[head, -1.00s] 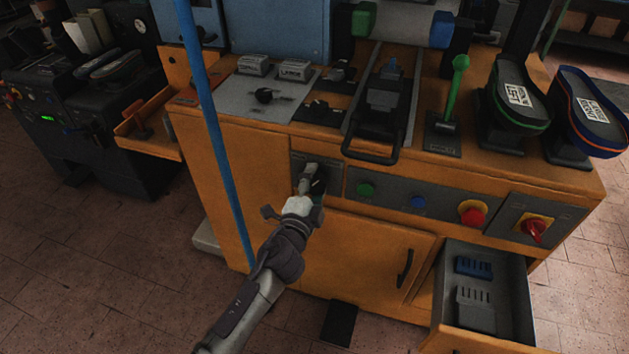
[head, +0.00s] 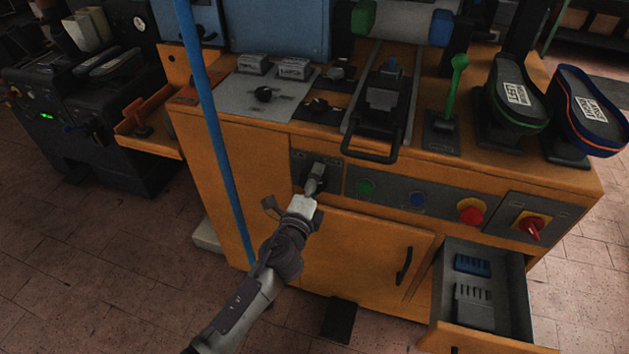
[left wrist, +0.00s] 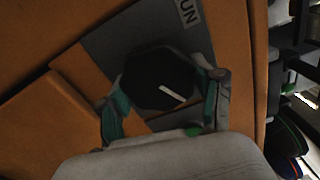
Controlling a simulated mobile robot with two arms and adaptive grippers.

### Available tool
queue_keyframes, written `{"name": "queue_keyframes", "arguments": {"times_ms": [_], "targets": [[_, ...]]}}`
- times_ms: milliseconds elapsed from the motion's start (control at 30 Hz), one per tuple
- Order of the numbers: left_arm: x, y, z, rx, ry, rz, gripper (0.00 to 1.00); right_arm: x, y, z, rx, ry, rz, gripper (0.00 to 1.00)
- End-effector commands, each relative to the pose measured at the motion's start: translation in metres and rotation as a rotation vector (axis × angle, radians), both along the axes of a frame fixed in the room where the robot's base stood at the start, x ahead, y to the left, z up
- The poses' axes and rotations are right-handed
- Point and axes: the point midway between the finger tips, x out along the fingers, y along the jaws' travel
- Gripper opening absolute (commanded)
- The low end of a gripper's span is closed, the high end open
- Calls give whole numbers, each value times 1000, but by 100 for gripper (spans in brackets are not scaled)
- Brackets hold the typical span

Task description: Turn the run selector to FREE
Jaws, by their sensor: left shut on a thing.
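The run selector is a dark, many-sided knob (left wrist: 150,75) with a white pointer line, on a grey plate (left wrist: 108,42) whose label is partly visible as "UN" in the left wrist view. The white line lies at the knob's lower right in that view, slanting down to the right. My left gripper (left wrist: 163,98) is shut on the knob, one finger on each side. In the head view my left gripper (head: 314,186) is at the front panel, left of the green button, and mostly hides the knob. The word FREE is not readable. My right gripper is not in view.
The orange cabinet's panel holds a green button (head: 365,188), a blue button (head: 417,199), a red stop button (head: 471,212) and a red-yellow switch (head: 533,228). A black bar handle (head: 371,156) juts out above. An open drawer (head: 515,300) sticks out lower right. A blue pole (head: 218,150) stands left.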

Motion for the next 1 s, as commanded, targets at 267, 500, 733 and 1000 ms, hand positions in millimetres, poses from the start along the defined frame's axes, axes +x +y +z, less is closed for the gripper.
{"name": "queue_keyframes", "arguments": {"times_ms": [267,500,733,1000], "targets": [[0,0,-1,6,-1,-2,68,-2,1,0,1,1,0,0],[0,0,-1,4,0,-1,92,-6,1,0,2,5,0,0],[-1,0,-1,2,0,-1,92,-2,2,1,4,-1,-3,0],[-35,11,-3,3,3,-1,92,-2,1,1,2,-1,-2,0]]}}
